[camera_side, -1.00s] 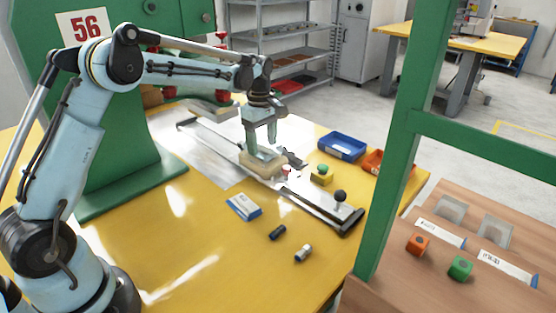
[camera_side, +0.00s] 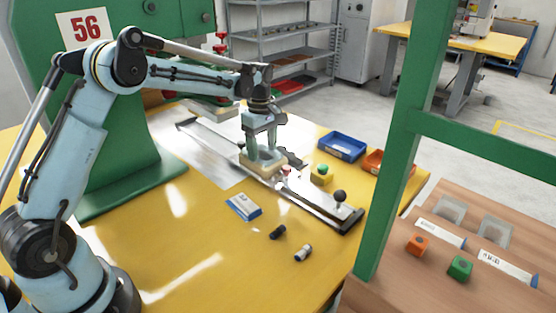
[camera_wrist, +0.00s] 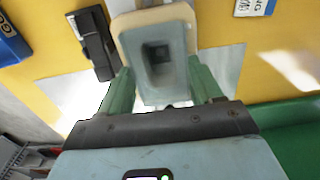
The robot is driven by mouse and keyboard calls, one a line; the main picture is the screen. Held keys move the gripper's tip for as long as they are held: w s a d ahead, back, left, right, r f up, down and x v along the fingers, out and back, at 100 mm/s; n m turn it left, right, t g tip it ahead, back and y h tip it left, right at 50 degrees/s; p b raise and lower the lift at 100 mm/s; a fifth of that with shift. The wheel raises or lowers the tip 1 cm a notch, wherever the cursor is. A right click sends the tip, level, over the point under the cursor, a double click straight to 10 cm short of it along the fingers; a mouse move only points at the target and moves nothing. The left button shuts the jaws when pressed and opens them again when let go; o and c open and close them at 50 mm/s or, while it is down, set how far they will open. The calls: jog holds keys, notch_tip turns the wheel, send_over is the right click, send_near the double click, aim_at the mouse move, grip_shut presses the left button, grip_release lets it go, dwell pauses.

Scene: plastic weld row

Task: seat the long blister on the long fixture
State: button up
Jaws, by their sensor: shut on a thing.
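The long blister is a pale, translucent tray (camera_wrist: 160,75) between my gripper's two green fingers in the wrist view. My gripper (camera_side: 262,152) is shut on it, low over the tan long fixture (camera_side: 284,169) in the side view. The fixture's tan rim (camera_wrist: 123,42) shows around the far part of the blister in the wrist view. The blister's near end reaches toward my gripper, past the visible rim. The fixture is on the metal slide (camera_side: 325,208). My fingers hide part of the blister, and I cannot tell whether its edge lies flat on the fixture.
A black clamp-like part (camera_wrist: 95,45) is close beside the fixture. A green post (camera_side: 396,150) stands right.

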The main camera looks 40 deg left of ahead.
jog(key=o, duration=0.9)
jog(key=c, duration=0.4)
notch_tip(320, 180, up, 7)
dwell(0.8)
